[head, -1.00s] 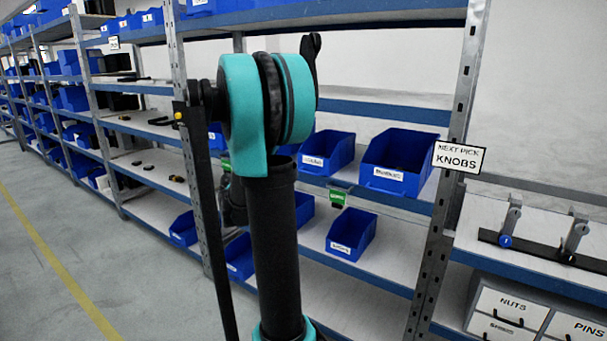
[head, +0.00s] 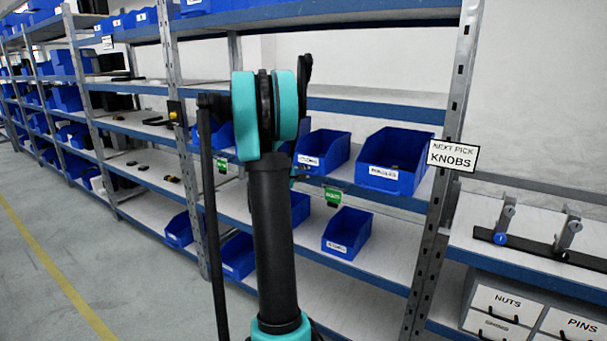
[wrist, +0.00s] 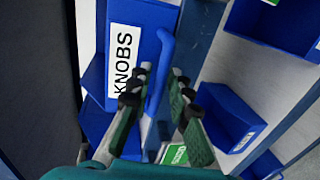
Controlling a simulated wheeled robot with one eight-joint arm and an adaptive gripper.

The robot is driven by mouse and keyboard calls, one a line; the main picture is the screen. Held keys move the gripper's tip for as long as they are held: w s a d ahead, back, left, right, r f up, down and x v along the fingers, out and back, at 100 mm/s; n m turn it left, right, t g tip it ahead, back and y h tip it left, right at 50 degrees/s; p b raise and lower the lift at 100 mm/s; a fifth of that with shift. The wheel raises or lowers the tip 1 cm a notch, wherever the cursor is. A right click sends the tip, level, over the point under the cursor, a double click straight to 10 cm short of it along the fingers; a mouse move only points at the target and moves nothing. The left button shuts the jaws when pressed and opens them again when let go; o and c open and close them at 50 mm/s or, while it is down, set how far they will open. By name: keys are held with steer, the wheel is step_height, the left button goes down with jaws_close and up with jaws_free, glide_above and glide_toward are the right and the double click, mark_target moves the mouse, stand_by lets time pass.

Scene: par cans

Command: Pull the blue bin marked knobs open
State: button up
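The blue bin marked KNOBS (wrist: 128,22) fills the upper middle of the wrist view, its white label turned on its side. Its blue bar handle (wrist: 162,62) runs down its front face. My gripper (wrist: 163,76) is open, with one finger on each side of the handle. Whether either finger touches the handle I cannot tell. In the head view my own arm stands in front of the middle bins, and I cannot make out the gripper or the KNOBS label on a bin there.
Other blue bins stand close by, one on the same rack (head: 396,160) and one on the shelf below (head: 347,234). A rack post carries a NEXT PICK KNOBS sign (head: 453,155). Labelled white drawers (head: 498,305) are at lower right. The floor at left is clear.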

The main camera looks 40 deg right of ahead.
jaws_close()
stand_by(0.3)
steer(key=f+v, duration=0.2)
steer(key=v, duration=1)
steer(key=shift+s+a+f, duration=0.2)
steer(key=shift+a, duration=0.3)
jaws_free()
